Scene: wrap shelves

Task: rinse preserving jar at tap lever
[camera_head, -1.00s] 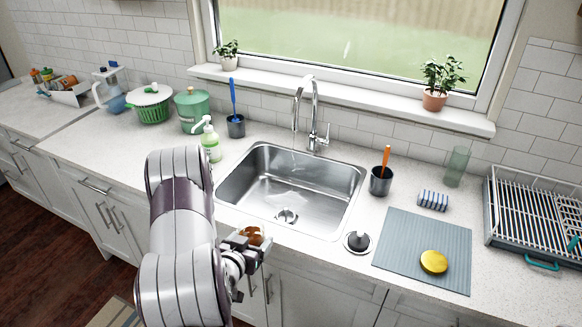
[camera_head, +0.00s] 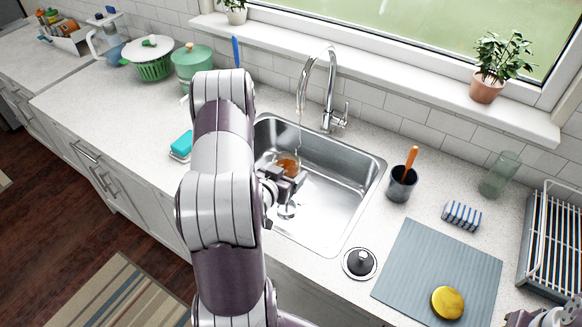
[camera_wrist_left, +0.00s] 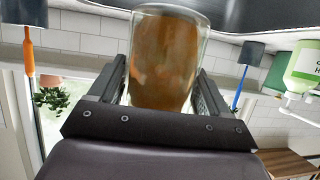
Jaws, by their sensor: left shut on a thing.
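The preserving jar (camera_head: 288,162) is clear glass with brown-orange residue; it also fills the middle of the left wrist view (camera_wrist_left: 168,60). My left gripper (camera_head: 286,175) is shut on it, one finger on each side, and holds it over the left part of the steel sink basin (camera_head: 325,200). The chrome tap (camera_head: 331,85) arches above, with its spout over the jar. A faint thin streak hangs below the spout; I cannot tell if it is running water. The tap lever (camera_head: 344,117) is on the right of the tap's base. Part of my right gripper (camera_head: 545,318) shows at the bottom right corner.
A teal sponge (camera_head: 182,144) lies left.

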